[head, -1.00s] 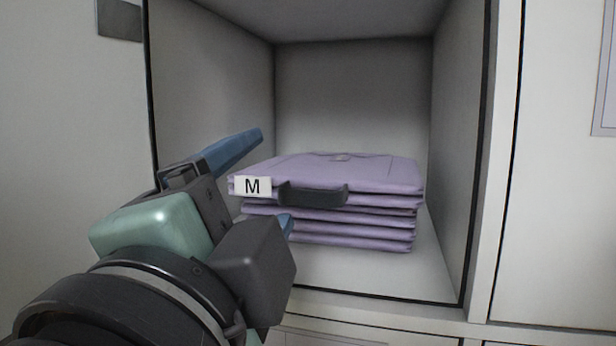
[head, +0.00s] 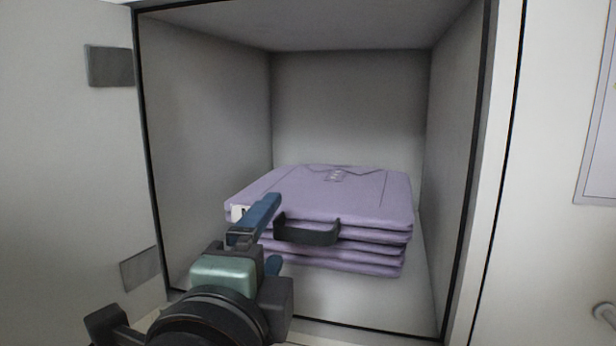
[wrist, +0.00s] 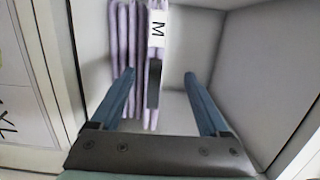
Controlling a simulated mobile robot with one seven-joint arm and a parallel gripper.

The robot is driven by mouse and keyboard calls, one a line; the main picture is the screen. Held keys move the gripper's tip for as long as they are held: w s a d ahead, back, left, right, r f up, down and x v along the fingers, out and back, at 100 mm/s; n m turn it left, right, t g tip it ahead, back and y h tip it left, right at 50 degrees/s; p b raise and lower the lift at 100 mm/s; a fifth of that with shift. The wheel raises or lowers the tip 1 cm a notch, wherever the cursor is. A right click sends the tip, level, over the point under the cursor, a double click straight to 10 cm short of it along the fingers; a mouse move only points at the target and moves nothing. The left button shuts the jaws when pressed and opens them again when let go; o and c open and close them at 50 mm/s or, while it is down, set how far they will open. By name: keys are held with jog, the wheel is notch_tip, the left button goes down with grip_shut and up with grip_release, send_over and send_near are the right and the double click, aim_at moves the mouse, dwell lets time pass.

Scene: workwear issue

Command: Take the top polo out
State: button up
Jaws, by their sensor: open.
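A stack of folded lilac polos (head: 330,262) lies inside an open locker compartment. The top polo (head: 330,190) has its collar towards the back. A white tag marked M (head: 237,213) and a dark strap-like handle (head: 308,233) sit at its front edge. My gripper (head: 274,232) is open and empty, just in front of the stack's front left; its upper finger partly covers the tag. In the wrist view, turned on its side, the handle (wrist: 154,84) and the tag (wrist: 157,28) show beyond and between the open fingers. Contact with the polo cannot be told.
The compartment has close side walls (head: 205,150) and a ceiling. There is free room above the stack and bare floor (head: 350,300) in front of it. A pale panel with dark hinge plates (head: 110,66) stands at the left. A closed door is at the right.

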aim_at(273, 233)
jog(key=w+p, duration=0.2)
jog(key=w, duration=0.1)
jog(key=w+p, duration=0.1)
jog(key=w, duration=0.1)
jog(key=shift+w+d+f, duration=0.15)
jog(key=shift+d+f, duration=0.1)
jog(key=shift+w+f, duration=0.1)
jog(key=shift+w, duration=0.2)
jog(key=shift+c, duration=0.3)
grip_shut()
jog(key=shift+s, duration=0.1)
